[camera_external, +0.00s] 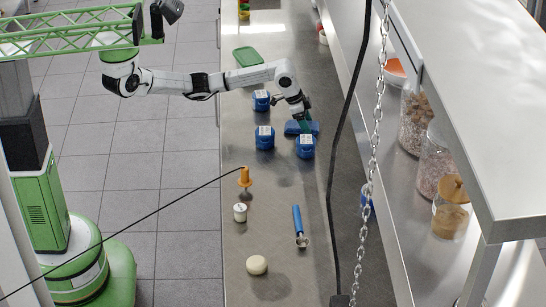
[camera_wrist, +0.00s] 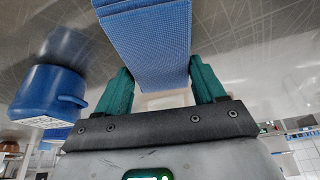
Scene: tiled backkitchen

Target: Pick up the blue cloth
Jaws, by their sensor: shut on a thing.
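The blue cloth (camera_wrist: 146,45) is a folded, textured blue pad between the green fingers of my gripper (camera_wrist: 160,85) in the wrist view. The fingers are shut on it, one on each side. In the external view the cloth (camera_external: 296,128) shows at the end of my arm, over the steel counter, close behind two blue containers. My gripper (camera_external: 306,120) reaches it from the upper left and partly covers it. I cannot tell whether the cloth touches the counter.
Blue lidded containers (camera_external: 265,138), (camera_external: 305,147) and (camera_external: 261,101) stand close to the cloth. One blue container (camera_wrist: 48,95) is left of my gripper in the wrist view. An orange cone-like item (camera_external: 245,177), a blue-handled tool (camera_external: 298,222) and a chain (camera_external: 374,140) are nearer the camera.

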